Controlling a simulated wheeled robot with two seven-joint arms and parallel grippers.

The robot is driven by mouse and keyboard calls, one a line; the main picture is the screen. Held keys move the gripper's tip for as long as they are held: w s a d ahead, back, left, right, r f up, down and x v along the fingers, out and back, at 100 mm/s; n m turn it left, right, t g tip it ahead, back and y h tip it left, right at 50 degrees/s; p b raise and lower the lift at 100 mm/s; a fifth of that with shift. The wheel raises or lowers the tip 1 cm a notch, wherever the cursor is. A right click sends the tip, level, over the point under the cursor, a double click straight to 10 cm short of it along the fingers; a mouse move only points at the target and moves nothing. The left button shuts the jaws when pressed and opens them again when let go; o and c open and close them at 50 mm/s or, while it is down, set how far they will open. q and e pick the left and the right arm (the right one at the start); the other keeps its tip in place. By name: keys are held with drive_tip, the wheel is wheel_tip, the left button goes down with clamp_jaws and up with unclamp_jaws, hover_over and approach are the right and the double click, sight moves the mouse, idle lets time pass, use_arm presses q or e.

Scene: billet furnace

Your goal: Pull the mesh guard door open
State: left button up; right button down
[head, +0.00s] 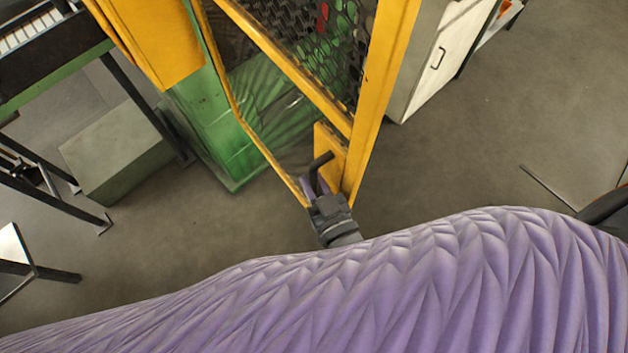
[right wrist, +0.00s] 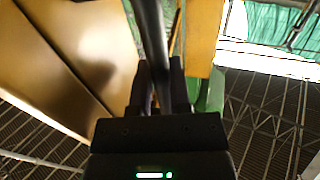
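The mesh guard door (head: 287,76) has a yellow frame with dark mesh in its upper part. It stands at the top middle of the head view, seen steeply from above. Its black bar handle (head: 314,172) sits on a yellow plate at the door's near edge. My right gripper (head: 318,190) is at this handle. In the right wrist view the dark handle bar (right wrist: 153,35) runs down between the two fingers of the right gripper (right wrist: 161,80), which look closed on it. The handle's lower end is hidden by the gripper. My left gripper is not in view.
A green machine base (head: 215,130) stands behind the door, with a grey box (head: 118,152) to its left.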

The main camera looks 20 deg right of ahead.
drive_tip(key=c, duration=0.6)
unclamp_jaws()
drive_tip(key=shift+w, duration=0.2)
drive_tip(key=shift+s, duration=0.1)
drive_tip(key=s+d, duration=0.1)
drive_tip(key=s, duration=0.8)
drive_tip(key=shift+s+d+b, duration=0.3)
drive_tip(key=shift+s+b, duration=0.05)
drive_tip(key=shift+s, duration=0.05)
